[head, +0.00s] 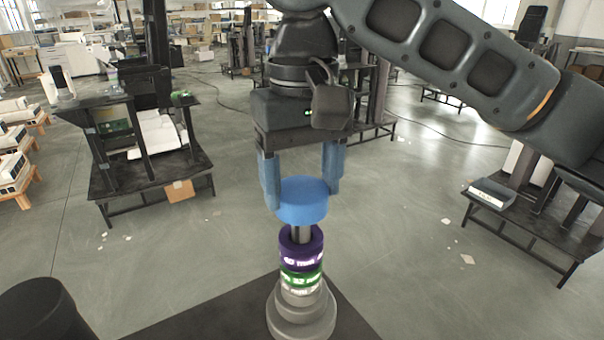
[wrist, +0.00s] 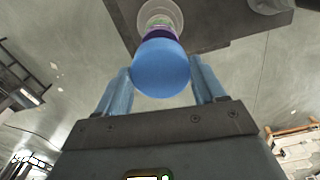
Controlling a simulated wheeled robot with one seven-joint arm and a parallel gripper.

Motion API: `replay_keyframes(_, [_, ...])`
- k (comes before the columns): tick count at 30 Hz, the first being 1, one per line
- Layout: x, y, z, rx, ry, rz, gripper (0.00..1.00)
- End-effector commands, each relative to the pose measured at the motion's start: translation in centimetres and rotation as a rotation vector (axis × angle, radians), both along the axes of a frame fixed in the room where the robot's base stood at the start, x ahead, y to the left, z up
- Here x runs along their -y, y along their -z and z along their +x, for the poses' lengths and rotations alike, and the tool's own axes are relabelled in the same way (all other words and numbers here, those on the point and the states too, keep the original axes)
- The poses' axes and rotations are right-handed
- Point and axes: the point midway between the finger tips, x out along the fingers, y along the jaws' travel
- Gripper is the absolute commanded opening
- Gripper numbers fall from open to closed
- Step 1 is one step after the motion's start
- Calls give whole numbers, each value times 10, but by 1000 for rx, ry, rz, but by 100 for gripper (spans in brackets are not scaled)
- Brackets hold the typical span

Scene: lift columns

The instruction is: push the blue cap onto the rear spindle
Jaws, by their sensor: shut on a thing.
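My gripper (head: 303,199) points down with its blue fingers shut on the blue cap (head: 302,205). The cap is a short round disc and looks about level. It also shows between the fingers in the wrist view (wrist: 161,68). Below it stands the upright spindle (head: 300,234), a grey rod whose upper part shows between the cap and a purple ring (head: 301,247). I cannot tell whether the rod's top is inside the cap. Under the purple ring are a green ring (head: 301,278), a pale ring and a stepped grey base (head: 302,318).
The base stands on a dark platform (head: 250,315). A dark cylinder (head: 45,312) is at the lower left. Black stands and tables (head: 150,180) are farther back on the left, and a rack with a tray (head: 491,194) is at right. Grey floor lies between.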

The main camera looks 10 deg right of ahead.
Motion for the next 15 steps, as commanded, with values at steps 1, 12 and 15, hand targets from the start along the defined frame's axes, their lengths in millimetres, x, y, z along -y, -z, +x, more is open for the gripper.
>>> replay_keyframes(1, [0, 2, 0, 0, 0, 0, 37])
replay_keyframes(12, [0, 12, 0, -1, 0, 1, 37])
replay_keyframes(15, [0, 15, 0, -1, 0, 1, 37])
